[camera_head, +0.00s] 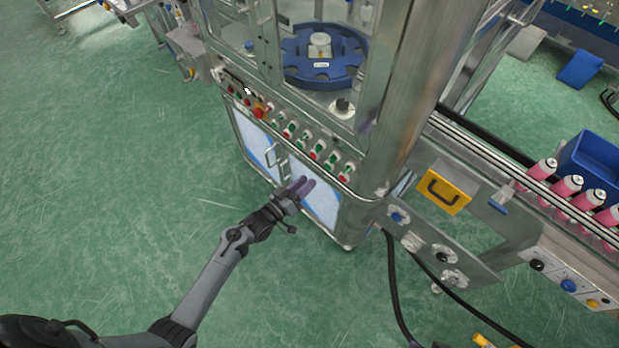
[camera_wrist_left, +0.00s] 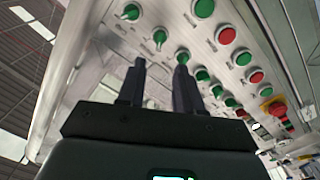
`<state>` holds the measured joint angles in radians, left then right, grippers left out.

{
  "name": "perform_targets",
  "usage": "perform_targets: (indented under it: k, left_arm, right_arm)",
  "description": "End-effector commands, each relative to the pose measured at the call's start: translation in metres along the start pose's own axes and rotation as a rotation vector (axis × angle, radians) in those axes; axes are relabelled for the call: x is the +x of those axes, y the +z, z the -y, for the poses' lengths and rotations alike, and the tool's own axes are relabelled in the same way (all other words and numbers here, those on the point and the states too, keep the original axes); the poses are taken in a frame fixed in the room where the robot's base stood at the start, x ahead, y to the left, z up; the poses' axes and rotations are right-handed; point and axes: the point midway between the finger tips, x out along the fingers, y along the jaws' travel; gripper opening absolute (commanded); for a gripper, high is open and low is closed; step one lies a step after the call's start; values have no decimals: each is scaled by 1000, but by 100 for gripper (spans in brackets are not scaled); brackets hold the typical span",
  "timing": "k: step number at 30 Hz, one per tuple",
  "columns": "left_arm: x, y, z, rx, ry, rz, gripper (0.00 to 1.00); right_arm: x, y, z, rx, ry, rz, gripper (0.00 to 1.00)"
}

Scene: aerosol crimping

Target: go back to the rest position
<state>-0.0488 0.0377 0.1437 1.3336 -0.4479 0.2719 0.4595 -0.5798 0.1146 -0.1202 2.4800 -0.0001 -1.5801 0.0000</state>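My left gripper (camera_head: 304,184) reaches in from the lower left in the head view. It is in front of the crimping machine's lower cabinet doors (camera_head: 318,207), below the button panel (camera_head: 297,134) in the picture. In the left wrist view its two dark fingers (camera_wrist_left: 160,82) stand apart with nothing between them. The button panel (camera_wrist_left: 212,50), with green and red buttons, shows beyond the fingers; contact with it is not visible. My right gripper is not in view.
A blue star wheel (camera_head: 322,70) sits behind the machine's guard frame. At right, a conveyor carries pink cans (camera_head: 567,187) beside a blue bin (camera_head: 590,160). A yellow handled box (camera_head: 444,190) and black cables (camera_head: 392,285) are near. Green floor (camera_head: 110,180) at left is clear.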

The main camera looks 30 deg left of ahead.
Motion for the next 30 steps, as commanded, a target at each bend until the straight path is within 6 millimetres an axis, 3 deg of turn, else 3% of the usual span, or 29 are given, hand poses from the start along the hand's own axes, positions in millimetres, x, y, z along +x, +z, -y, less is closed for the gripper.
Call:
perform_targets:
  k: [13,17,23,30]
  left_arm:
    - [-1,0,0,0,0,0,35]
    - [-8,8,2,-5,-8,13,35]
    - [-46,46,8,-16,-31,81,35]
    - [-95,52,-35,91,-55,208,35]
  right_arm:
    - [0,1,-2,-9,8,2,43]
    - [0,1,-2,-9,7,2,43]
    - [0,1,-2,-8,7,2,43]
    - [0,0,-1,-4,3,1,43]
